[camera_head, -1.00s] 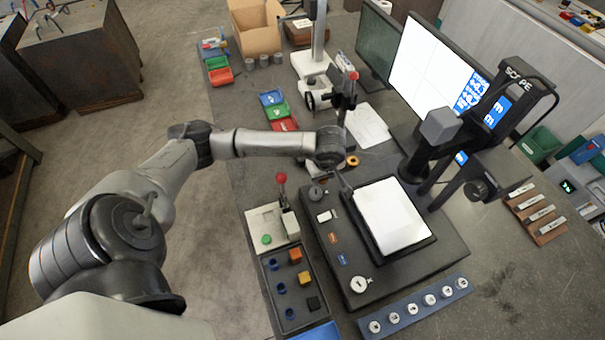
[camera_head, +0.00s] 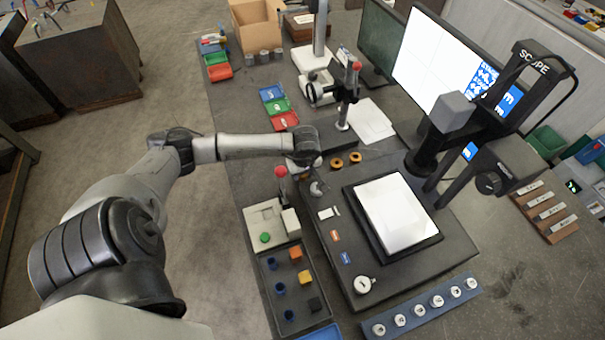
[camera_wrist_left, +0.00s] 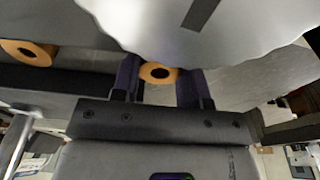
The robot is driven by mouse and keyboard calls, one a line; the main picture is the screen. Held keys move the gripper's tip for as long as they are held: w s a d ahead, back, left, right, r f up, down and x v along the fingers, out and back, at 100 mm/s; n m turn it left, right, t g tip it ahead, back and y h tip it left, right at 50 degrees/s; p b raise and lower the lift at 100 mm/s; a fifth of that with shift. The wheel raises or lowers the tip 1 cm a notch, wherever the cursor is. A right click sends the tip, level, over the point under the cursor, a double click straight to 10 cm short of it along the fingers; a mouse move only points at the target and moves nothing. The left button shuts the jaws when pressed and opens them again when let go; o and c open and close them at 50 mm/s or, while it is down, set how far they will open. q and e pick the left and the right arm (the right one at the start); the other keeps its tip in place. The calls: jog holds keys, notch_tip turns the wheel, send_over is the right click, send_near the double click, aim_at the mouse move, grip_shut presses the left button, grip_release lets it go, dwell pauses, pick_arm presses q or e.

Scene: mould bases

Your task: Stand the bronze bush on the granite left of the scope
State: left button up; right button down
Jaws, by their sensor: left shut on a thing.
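My left gripper (camera_head: 306,172) is low by the back left corner of the scope's base (camera_head: 452,245), its fingertips hard to make out there. In the left wrist view its two dark fingers (camera_wrist_left: 160,88) are shut on a bronze bush (camera_wrist_left: 158,72), a ring filling the gap between them. Part of it is hidden by a large pale thing. In the head view I cannot make out the held bush. The scope (camera_head: 455,110) rises at the right. My right gripper is not in view.
A pale wavy-edged thing (camera_wrist_left: 190,30) with a dark bar is close to the wrist camera. A control box with a red-topped lever (camera_head: 281,172) stands left of the base. A tray (camera_head: 268,300) of small blocks lies in front. Grey surface is free behind the gripper.

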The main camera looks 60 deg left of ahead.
aim_at(305, 177)
pick_arm(q)
jog(key=shift+f, duration=0.15)
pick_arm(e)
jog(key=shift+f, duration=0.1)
pick_arm(q)
jog(key=shift+f, duration=0.2)
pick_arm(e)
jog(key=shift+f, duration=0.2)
pick_arm(q)
jog(key=o, duration=1)
jog(key=shift+f, duration=0.1)
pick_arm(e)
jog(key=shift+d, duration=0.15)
pick_arm(q)
jog(key=shift+r, duration=0.2)
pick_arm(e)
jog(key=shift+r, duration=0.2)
pick_arm(q)
jog(key=r+p, duration=0.2)
jog(key=r, duration=0.2)
jog(key=d+r+p, duration=0.1)
jog(key=r+p, duration=0.2)
jog(key=r, duration=0.1)
jog(key=r+p, duration=0.2)
jog(key=r, duration=0.2)
jog(key=shift+s+d, duration=0.1)
jog(key=shift+d, duration=0.25)
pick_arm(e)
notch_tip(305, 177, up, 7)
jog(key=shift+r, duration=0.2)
